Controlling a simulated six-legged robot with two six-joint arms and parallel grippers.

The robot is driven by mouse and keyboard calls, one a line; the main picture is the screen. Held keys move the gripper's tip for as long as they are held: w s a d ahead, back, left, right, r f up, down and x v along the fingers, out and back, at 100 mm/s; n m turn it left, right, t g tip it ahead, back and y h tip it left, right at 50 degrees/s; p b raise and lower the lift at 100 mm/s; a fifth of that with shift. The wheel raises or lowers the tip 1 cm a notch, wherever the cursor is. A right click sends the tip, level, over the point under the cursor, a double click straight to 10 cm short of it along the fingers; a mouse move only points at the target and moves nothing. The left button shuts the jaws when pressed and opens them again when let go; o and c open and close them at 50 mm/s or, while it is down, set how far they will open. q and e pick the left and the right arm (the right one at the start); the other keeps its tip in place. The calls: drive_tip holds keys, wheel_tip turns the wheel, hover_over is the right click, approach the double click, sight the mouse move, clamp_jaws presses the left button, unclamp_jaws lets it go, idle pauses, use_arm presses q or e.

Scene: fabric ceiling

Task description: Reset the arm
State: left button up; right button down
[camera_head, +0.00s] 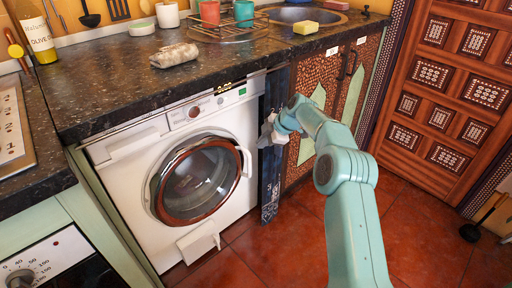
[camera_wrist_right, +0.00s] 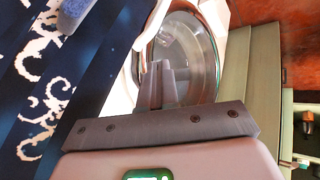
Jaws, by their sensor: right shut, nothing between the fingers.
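My right arm (camera_head: 345,180) reaches in from the lower right in the head view, bent at the elbow. My right gripper (camera_head: 267,133) is beside the right front edge of the white washing machine (camera_head: 118,150), near a dark blue panel or cloth (camera_head: 271,190). In the right wrist view its fingers (camera_wrist_right: 157,78) are together with nothing between them, in front of the round washer door (camera_wrist_right: 190,45). I cannot tell whether the gripper touches the machine or the blue surface. The washer door (camera_head: 195,178) appears closed in the head view. My left gripper is out of view.
A dark speckled countertop (camera_head: 110,85) runs above the washer, with a rolled cloth (camera_head: 174,55), a dish rack (camera_head: 240,30) and a sink (camera_head: 305,16). A small flap (camera_head: 200,242) sticks out at the washer's base.

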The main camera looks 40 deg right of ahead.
drive_tip(key=shift+s+d+r, duration=0.25)
drive_tip(key=shift+s+r, duration=0.05)
drive_tip(key=shift+r, duration=0.2)
